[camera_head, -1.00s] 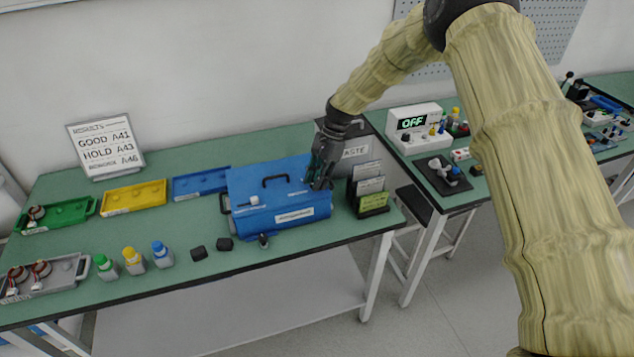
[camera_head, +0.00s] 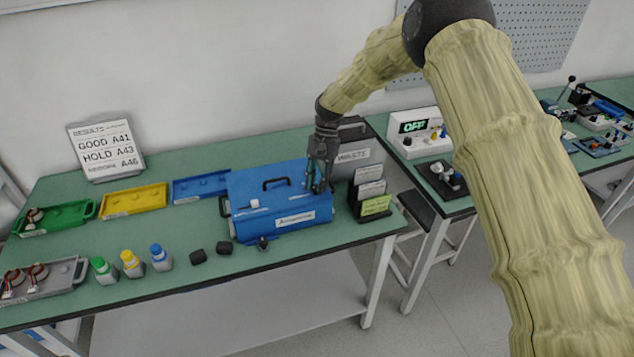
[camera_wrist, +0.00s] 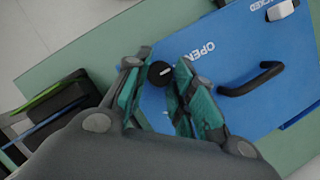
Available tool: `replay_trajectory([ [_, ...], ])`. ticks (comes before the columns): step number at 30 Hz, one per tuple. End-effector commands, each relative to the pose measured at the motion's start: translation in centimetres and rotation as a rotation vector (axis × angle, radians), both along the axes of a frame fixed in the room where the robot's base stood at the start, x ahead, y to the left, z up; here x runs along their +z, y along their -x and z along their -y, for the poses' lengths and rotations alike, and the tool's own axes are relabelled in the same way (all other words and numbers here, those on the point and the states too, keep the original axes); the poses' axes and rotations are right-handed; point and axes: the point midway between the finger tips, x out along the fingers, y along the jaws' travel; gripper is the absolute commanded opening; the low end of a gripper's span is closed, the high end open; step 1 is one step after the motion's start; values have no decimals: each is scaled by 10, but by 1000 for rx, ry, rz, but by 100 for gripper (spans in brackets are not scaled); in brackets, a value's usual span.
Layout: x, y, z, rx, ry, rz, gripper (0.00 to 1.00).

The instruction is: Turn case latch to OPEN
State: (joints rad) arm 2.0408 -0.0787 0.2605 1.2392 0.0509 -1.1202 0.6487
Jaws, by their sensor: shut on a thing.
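The blue case (camera_head: 290,222) stands on the green bench, with a black handle on its lid. In the wrist view, the lid (camera_wrist: 225,60) carries the word OPEN beside a round black knob (camera_wrist: 160,72) with a pale mark. A white block (camera_wrist: 282,10) sits beside the word LOCKED, partly cut off. My gripper (camera_wrist: 161,85) has its green-padded fingers on both sides of the black knob, shut on it. In the head view, my gripper (camera_head: 318,186) points down at the right end of the lid and hides the knob.
A card rack (camera_head: 372,195) stands just right of the case, with a grey WASTE bin (camera_head: 352,157) behind it. Blue (camera_head: 200,186), yellow (camera_head: 133,200) and green (camera_head: 55,219) trays lie left. Several bottles and two black blocks (camera_head: 198,257) stand in front.

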Motion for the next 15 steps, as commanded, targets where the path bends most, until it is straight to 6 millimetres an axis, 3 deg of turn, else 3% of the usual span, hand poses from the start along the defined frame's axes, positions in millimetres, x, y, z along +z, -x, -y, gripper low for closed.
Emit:
replay_trajectory([
  [7,0,0,-1,0,0,-1,1],
  [8,0,0,-1,0,0,-1,28],
  [9,0,0,-1,0,0,-1,36],
  [11,0,0,0,0,0,-1,47],
  [15,0,0,0,-1,0,-1,48],
])
